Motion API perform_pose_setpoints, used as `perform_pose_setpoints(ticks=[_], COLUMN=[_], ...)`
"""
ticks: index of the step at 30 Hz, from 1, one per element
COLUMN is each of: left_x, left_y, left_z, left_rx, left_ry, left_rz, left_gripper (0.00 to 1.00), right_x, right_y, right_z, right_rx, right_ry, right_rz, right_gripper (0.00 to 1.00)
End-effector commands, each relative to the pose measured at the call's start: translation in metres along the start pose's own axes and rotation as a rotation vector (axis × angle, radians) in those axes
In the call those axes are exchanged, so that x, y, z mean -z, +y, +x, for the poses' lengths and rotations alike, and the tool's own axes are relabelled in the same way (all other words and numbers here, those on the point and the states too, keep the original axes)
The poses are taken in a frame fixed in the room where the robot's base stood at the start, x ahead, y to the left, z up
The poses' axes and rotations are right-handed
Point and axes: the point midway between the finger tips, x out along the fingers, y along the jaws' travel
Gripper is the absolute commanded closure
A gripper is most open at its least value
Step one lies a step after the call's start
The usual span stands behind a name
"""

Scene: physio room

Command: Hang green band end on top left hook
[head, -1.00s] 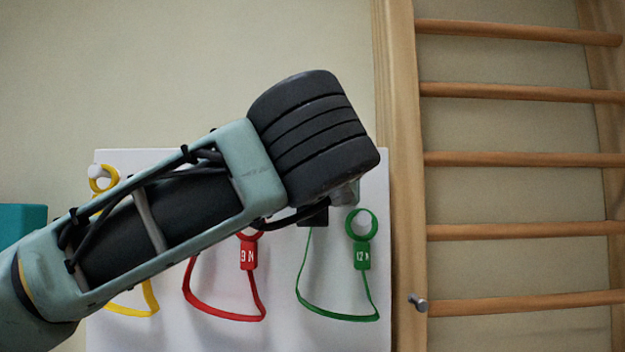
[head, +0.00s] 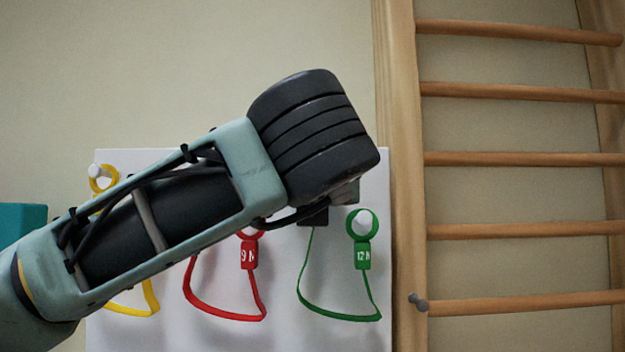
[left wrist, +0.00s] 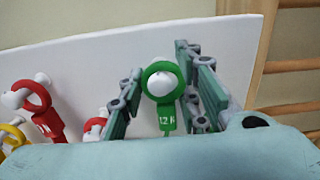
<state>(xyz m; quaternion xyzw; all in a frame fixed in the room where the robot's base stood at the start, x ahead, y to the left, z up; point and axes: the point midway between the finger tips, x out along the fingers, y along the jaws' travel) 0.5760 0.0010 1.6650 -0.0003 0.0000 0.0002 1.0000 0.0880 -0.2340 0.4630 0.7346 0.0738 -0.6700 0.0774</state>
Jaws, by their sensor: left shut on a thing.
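The green band (head: 340,317) hangs in a loop in front of a white board. Its right end ring (head: 361,239), tagged 12 N, sits around a white hook knob (head: 366,222); whether it rests fully on the hook I cannot tell. The band's left side runs up behind my left gripper. In the left wrist view a green ring (left wrist: 146,80) with a white knob inside it shows between the fingers of my left gripper (left wrist: 160,84). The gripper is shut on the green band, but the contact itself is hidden. My right gripper is not in view.
A red band (head: 225,317) and a yellow band (head: 132,310) hang to the left on the white board (head: 280,335), partly behind my left arm. Wooden wall bars (head: 520,159) stand right of the board. A teal object (head: 22,221) is at far left.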

Motion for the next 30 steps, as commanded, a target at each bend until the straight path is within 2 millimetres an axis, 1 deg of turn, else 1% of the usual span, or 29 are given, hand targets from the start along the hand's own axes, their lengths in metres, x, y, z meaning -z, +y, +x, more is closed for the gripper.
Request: perform_pose_setpoints(ticks=[12,23,30], left_x=[0.000,-0.009,-0.010], left_y=[0.000,0.002,0.003], left_z=[0.000,-0.001,0.000], left_rx=[0.001,0.001,0.001], left_ry=[0.000,-0.001,-0.001], left_rz=[0.000,0.000,0.000], left_gripper=[1.00,1.00,1.00], right_x=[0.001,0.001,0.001], right_y=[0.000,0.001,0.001], right_z=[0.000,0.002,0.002], right_rx=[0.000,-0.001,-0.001], right_ry=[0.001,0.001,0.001], right_rz=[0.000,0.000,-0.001], right_gripper=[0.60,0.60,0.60])
